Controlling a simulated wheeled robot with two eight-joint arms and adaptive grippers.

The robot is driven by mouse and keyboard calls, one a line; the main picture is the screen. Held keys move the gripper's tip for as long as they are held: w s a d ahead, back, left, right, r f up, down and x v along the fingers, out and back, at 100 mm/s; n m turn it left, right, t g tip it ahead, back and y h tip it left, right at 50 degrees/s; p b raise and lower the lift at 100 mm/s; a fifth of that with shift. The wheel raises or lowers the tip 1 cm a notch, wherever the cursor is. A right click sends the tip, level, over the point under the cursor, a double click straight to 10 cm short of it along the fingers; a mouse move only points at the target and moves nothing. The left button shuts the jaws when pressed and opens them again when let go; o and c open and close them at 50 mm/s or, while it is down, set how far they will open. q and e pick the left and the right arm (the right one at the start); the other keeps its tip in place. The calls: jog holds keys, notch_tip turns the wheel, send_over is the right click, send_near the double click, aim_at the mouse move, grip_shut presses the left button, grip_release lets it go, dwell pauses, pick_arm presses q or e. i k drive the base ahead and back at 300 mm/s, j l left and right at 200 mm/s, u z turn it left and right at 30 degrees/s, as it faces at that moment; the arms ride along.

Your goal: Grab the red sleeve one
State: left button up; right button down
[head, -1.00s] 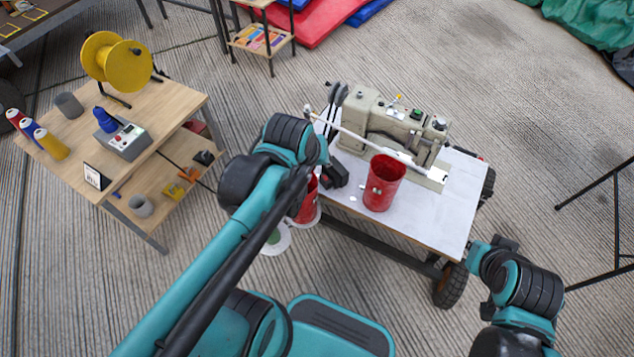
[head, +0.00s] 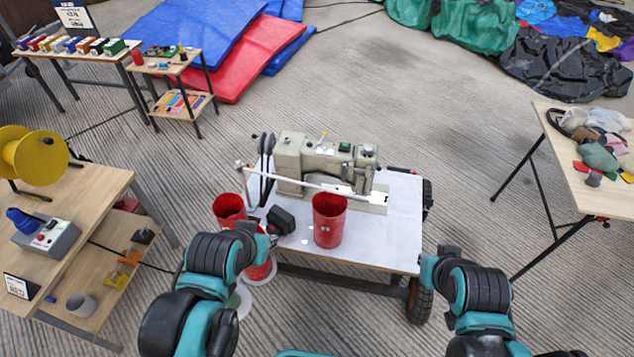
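A red open-topped cylinder (head: 329,222) stands upright on the white sewing-machine table (head: 395,240). A second red cylinder (head: 228,207) is at the table's left edge, and part of a third (head: 257,272) shows lower down, behind my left arm. Several small coloured boxes, some red (head: 76,46), stand in a row on the far-left table. I cannot tell which thing is the red sleeve one. My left arm ends near the table's left front corner and my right arm near its right front corner. Neither gripper's fingers can be seen.
A beige sewing machine (head: 325,165) and a black object (head: 281,219) sit on the white table. A wooden table with a yellow reel (head: 34,155) stands left. A table with cloth pieces (head: 600,155) stands right. Open floor lies beyond the machine.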

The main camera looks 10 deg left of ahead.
aim_at(329, 209)
jog(key=j+z, duration=0.2)
jog(key=z, duration=0.2)
jog(key=j+z, duration=0.2)
jog(key=z, duration=0.2)
jog(key=k+j+z, duration=0.1)
jog(key=z, duration=0.3)
jog(key=j, duration=0.1)
